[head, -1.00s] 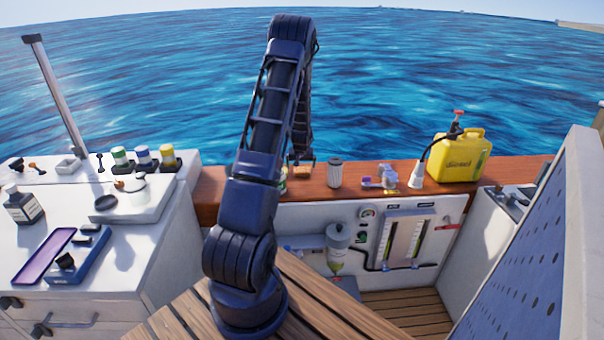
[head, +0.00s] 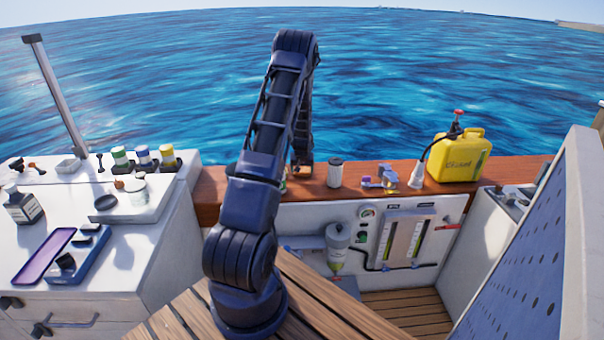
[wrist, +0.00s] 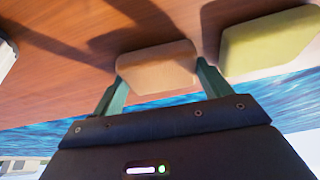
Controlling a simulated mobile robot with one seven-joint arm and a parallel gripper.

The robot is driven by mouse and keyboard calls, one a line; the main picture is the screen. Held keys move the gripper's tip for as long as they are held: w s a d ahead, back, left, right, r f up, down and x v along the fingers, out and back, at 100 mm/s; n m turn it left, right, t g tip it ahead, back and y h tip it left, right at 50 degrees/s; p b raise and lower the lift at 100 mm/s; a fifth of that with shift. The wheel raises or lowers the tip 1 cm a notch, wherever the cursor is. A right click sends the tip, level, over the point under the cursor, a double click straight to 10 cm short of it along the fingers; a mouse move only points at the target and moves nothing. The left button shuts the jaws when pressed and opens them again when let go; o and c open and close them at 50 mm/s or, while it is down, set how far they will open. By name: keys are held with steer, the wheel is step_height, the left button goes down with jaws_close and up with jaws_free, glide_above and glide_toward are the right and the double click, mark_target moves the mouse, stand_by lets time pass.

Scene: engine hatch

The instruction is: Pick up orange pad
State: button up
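The orange pad (wrist: 157,68) is a small rounded block on the brown wooden ledge (wrist: 60,60) in the wrist view. My gripper (wrist: 161,76) has its two green fingers spread, one at each side of the pad, with the tips beside its left and right edges. A firm grip on it does not show. In the head view my gripper (head: 302,170) is low at the wooden ledge, largely hidden behind my own arm, so the pad is hard to make out there.
A yellow-green pad (wrist: 267,42) lies close to the right finger. On the ledge stand a dark-topped canister (head: 335,173), small purple and yellow items (head: 382,180) and a yellow jerrycan (head: 459,155). A white counter (head: 135,255) with bottles is at left.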

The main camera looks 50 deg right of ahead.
steer(key=shift+c, duration=0.8)
steer(key=shift+r, duration=0.1)
